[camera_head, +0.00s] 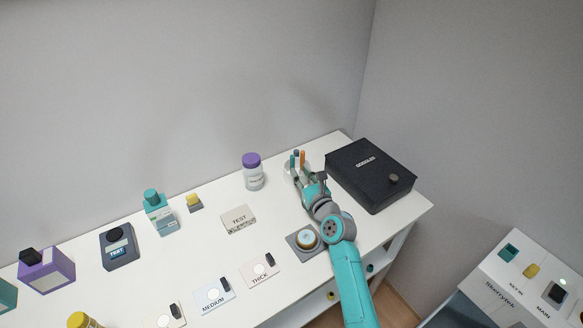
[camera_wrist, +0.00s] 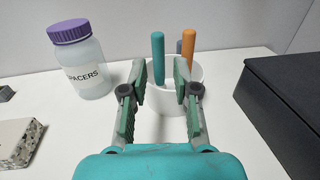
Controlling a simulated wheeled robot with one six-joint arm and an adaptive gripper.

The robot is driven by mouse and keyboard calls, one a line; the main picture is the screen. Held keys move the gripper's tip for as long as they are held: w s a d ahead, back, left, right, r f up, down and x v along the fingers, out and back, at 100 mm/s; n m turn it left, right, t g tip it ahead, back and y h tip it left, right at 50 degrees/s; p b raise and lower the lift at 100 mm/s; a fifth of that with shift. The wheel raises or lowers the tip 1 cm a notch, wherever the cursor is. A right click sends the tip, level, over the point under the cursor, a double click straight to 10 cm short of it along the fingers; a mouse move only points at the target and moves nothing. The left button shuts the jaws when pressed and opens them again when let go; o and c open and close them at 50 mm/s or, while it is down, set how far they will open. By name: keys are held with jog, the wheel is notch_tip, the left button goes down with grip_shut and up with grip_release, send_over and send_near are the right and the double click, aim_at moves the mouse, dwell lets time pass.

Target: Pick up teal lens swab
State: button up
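The teal lens swab (camera_wrist: 158,58) stands upright in a white cup (camera_wrist: 165,124), together with an orange swab (camera_wrist: 189,42) and a grey-blue one (camera_wrist: 179,47). In the head view the teal swab (camera_head: 292,161) shows at the far side of the table, just beyond my gripper (camera_head: 301,178). In the wrist view my gripper (camera_wrist: 162,82) is open, with its fingers apart in front of the cup. The teal swab appears between the two fingers, nearer the left one. Nothing is held. The swabs' lower ends are hidden in the cup.
A purple-capped jar marked SPACERS (camera_wrist: 88,62) stands left of the cup. A large black case (camera_head: 372,172) lies close on the right. A speckled TEST block (camera_head: 238,220) and a round item on a grey base (camera_head: 305,240) sit nearer. The wall is behind.

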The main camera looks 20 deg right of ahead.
aim_at(293, 163)
jog(key=shift+w+a+f, duration=0.1)
jog(key=shift+w+a, duration=0.1)
jog(key=shift+w, duration=0.9)
jog(key=shift+w+a, duration=0.25)
jog(key=shift+w, duration=0.8)
jog(key=shift+w+a+f, duration=0.1)
jog(key=shift+w+a, duration=0.1)
jog(key=shift+w, duration=0.9)
grip_shut()
